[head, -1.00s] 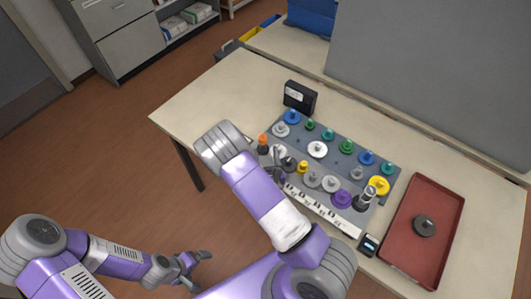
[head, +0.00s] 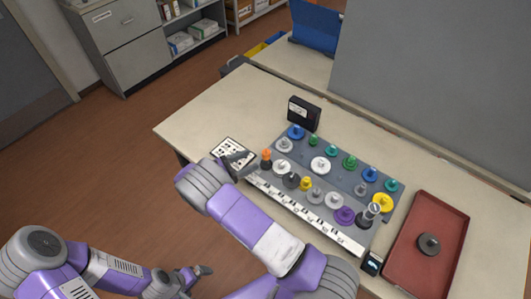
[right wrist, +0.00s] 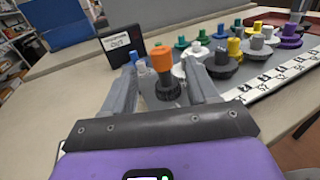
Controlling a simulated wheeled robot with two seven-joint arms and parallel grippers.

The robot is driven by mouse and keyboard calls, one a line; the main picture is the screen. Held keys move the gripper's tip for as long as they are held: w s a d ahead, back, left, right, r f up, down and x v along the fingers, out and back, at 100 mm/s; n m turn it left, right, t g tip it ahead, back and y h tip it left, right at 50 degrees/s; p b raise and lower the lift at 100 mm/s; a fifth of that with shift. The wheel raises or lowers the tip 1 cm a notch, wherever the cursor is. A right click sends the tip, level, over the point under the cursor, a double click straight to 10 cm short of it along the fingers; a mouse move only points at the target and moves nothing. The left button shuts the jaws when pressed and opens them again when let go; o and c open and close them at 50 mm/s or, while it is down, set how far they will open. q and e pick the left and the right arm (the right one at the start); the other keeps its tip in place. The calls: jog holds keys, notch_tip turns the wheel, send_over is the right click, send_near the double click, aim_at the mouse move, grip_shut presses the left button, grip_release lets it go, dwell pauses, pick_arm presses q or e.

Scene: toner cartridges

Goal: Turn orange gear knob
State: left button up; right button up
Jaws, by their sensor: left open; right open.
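The orange gear knob (head: 266,154) stands upright on a dark toothed base at the left end of the grey gear board (head: 330,175). My right gripper (head: 243,163) is open just left of the knob. In the right wrist view the orange knob (right wrist: 162,58) shows between the two open fingers (right wrist: 157,85), near their tips. Its dark gear sits below it. I cannot tell whether the fingers touch it. My left gripper (head: 203,272) is open and empty, low in the head view, away from the table.
Several coloured gears cover the board, with a white numbered strip (head: 300,207) along its near edge. A black display box (head: 304,112) stands behind it. A white card (head: 233,152) lies at left. A red tray (head: 425,265) holding a dark disc (head: 429,244) lies at right.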

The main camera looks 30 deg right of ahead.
aim_at(265, 152)
jog(key=d, duration=0.7)
jog(key=shift+d, duration=0.25)
jog(key=shift+c, duration=0.4)
jog(key=c, duration=0.9)
jog(key=shift+o, duration=0.2)
jog(key=shift+t+p, duration=0.3)
jog(key=shift+p, duration=0.05)
jog(key=n+t+p, duration=0.2)
jog(key=t, duration=0.1)
jog(key=shift+s+r+n, duration=0.1)
jog(key=shift+r+n, duration=0.05)
jog(key=shift+n, duration=0.25)
jog(key=n+t+y+p, duration=0.1)
jog(key=n+t, duration=0.1)
jog(key=t, duration=0.1)
jog(key=n+t+y+p, duration=0.1)
jog(key=n+t+y, duration=0.1)
jog(key=t, duration=0.2)
jog(key=shift+s+n, duration=0.1)
jog(key=shift+n, duration=0.2)
jog(key=n+t+y+p, duration=0.3)
jog(key=t+y, duration=0.1)
jog(key=y, duration=0.1)
jog(key=shift+d+n, duration=0.1)
jog(key=shift+n, duration=0.3)
jog(key=shift+n+t+y+p, duration=1)
jog(key=shift+n+y+p, duration=0.2)
jog(key=shift+y, duration=0.4)
